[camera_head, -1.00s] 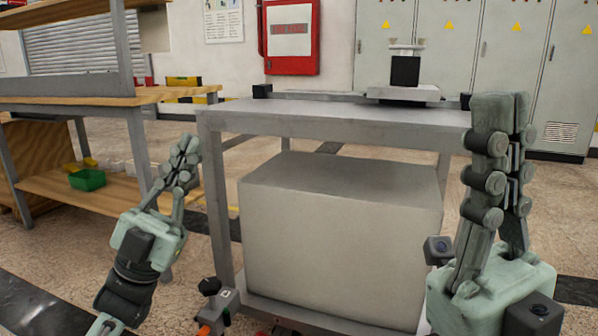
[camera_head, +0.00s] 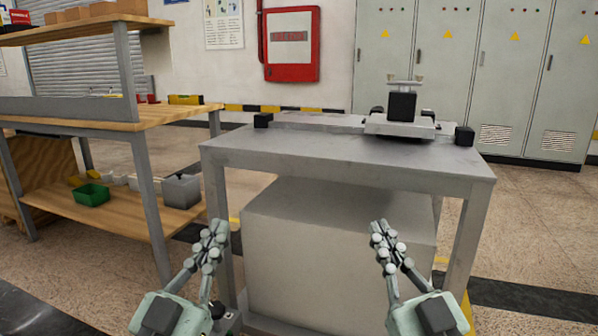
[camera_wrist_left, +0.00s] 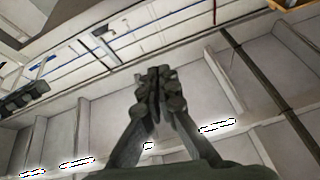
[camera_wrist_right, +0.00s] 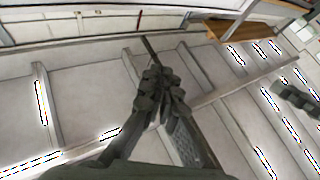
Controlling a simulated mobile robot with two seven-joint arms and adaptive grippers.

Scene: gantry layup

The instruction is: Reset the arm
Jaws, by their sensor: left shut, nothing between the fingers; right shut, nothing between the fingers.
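My left gripper (camera_head: 214,232) is shut and empty, pointing up in front of the grey table's left leg in the head view. It also shows in the left wrist view (camera_wrist_left: 155,75), with its fingertips together. My right gripper (camera_head: 380,230) is shut and empty, pointing up in front of the large grey box in the head view. It also shows in the right wrist view (camera_wrist_right: 152,75), fingers closed. Both wrist views look up toward the ceiling.
A grey metal table (camera_head: 340,155) stands ahead, with a large grey box (camera_head: 330,235) beneath it. A gantry device (camera_head: 402,110) sits at its back. A wooden shelf bench (camera_head: 110,215) with a green bin (camera_head: 91,194) stands at left. Lockers line the back wall.

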